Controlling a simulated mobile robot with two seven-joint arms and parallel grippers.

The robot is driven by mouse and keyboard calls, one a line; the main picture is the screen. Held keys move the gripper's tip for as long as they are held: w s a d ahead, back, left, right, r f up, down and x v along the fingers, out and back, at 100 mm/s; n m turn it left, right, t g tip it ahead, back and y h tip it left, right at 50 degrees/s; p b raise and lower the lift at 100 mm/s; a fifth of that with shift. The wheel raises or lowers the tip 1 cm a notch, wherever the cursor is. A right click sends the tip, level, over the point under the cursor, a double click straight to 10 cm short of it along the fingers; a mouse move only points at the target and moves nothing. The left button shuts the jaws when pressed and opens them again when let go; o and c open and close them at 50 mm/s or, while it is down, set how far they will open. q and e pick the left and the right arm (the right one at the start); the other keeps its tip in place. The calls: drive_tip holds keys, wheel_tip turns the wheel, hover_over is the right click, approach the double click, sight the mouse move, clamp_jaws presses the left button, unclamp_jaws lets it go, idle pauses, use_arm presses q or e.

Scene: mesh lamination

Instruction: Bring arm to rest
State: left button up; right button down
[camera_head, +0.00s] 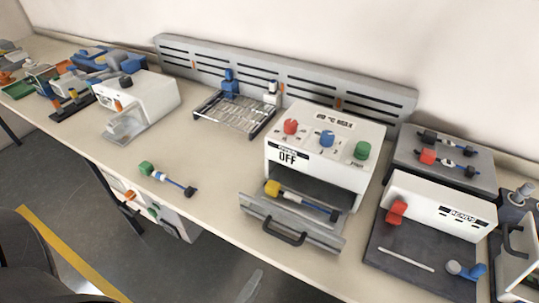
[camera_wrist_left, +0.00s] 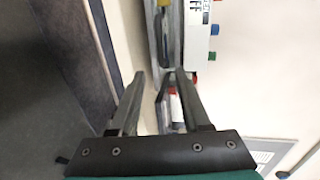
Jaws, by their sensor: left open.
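My left gripper (camera_wrist_left: 160,82) shows in the left wrist view with its two dark fingers apart. I see nothing held between them; the oven's open tray and handle show beyond the fingertips. In the head view a grey tip shows at the bottom edge, in front of the bench; I cannot tell which part of me it is. My right gripper is in neither view.
The bench (camera_head: 215,195) carries a white oven (camera_head: 322,183) marked OFF, its drawer out with a yellow-ended piece inside. A green-and-blue piece (camera_head: 167,178) lies on clear bench to its left. A wire rack (camera_head: 238,112), a white machine (camera_head: 150,98) and a bending station (camera_head: 440,208) stand around.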

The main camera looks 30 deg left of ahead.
use_arm(q)
drive_tip(key=shift+f, duration=0.15)
drive_tip(key=s+d+f+n+g+b, duration=0.1)
drive_tip(key=s+f+n+g, duration=0.25)
drive_tip(key=f, duration=0.75)
drive_tip(key=s+d+f+n+g+b, duration=0.15)
drive_tip(key=f+n+g, duration=0.25)
drive_tip(key=f, duration=0.7)
drive_tip(key=s+a+f+n+g+b, duration=0.1)
drive_tip(key=s+a+f+n+g, duration=0.2)
drive_tip(key=s+f, duration=0.4)
drive_tip(key=s+a+f+n+g+b, duration=0.1)
drive_tip(key=s+a+f+n+g, duration=0.3)
drive_tip(key=s+f+n, duration=0.1)
wheel_tip(320, 180, down, 2)
drive_tip(key=shift+s+f+y, duration=0.1)
drive_tip(key=shift+s+y, duration=0.2)
drive_tip(key=shift+s, duration=0.6)
drive_tip(key=shift+d+n, duration=0.1)
drive_tip(key=shift+n, duration=0.15)
